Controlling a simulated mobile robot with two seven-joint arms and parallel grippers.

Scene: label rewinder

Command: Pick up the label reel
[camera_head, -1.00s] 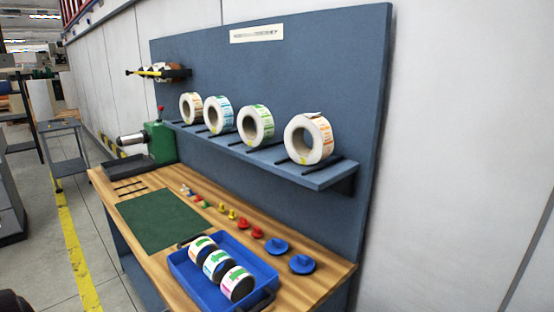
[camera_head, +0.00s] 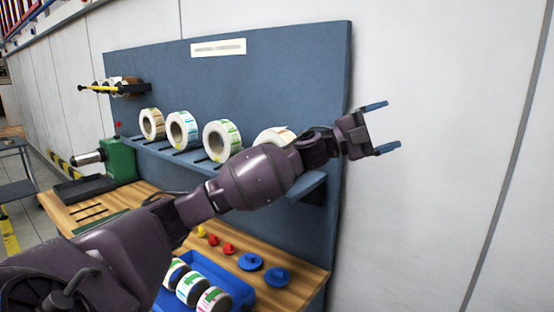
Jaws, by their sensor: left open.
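Several label reels stand upright in a row on the blue shelf (camera_head: 165,153). From left to right I see an orange-marked reel (camera_head: 152,124), a blue-marked reel (camera_head: 182,131), a green-marked reel (camera_head: 221,140) and another orange-marked reel (camera_head: 274,135). The last one is partly hidden behind my left arm. More reels (camera_head: 190,288) lie in the blue tray (camera_head: 238,287) on the bench, partly covered by the arm. My left gripper (camera_head: 382,127) is open and empty, to the right of the shelf and in front of the white wall. My right gripper is not in view.
The wooden bench (camera_head: 285,296) carries blue knobs (camera_head: 250,262) and small red and yellow pieces. A green machine (camera_head: 120,158) stands at its left end. A holder (camera_head: 125,89) with more reels is on the panel (camera_head: 290,75). The right wall area is clear.

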